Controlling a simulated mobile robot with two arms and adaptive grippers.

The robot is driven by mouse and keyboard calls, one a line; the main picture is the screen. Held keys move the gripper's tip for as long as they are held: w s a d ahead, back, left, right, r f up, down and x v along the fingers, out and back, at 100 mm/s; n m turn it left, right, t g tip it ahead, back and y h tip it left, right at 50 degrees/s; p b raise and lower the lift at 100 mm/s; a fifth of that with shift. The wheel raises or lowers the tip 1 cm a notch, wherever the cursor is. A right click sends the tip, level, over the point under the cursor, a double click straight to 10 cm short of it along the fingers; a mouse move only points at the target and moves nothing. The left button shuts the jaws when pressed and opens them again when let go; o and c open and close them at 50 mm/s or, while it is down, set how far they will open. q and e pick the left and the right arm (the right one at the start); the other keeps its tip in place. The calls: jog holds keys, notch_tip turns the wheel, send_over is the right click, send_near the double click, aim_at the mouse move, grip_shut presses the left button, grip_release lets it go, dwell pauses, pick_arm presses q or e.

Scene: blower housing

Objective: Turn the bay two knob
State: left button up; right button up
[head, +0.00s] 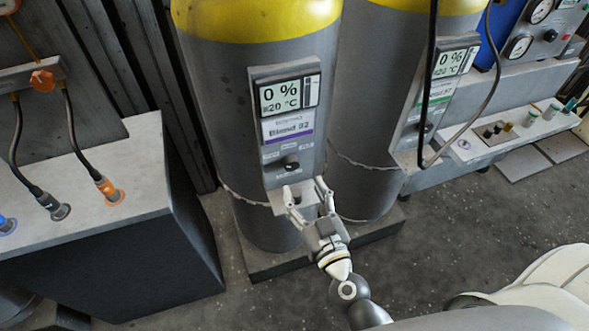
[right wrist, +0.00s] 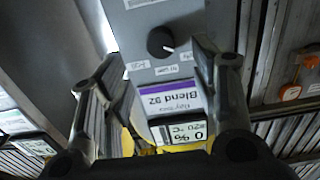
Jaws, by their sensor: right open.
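A grey panel (head: 309,145) is on the front of the nearer yellow-topped cylinder (head: 215,95). A small black knob (head: 290,164) sits low on the panel. My right gripper (head: 306,190) is open and empty just below the knob, fingers pointing up at the panel. In the right wrist view the panel appears upside down, and the knob (right wrist: 160,42) with a white pointer mark lies beyond and between the spread fingers (right wrist: 157,62), apart from them. My left gripper is not in view.
A second cylinder (head: 372,100) with a similar panel stands to the right, with a dark hose (head: 432,80) hanging in front. A grey cabinet (head: 100,200) with cables and connectors is at left. A bench with gauges (head: 520,45) is at far right. Chains cross the cylinders.

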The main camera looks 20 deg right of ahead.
aim_at(292, 168)
jog(key=w+p, duration=0.1)
jog(key=w, duration=0.6)
jog(key=shift+w+a, duration=0.1)
jog(key=shift+a, duration=0.05)
jog(key=c, duration=1)
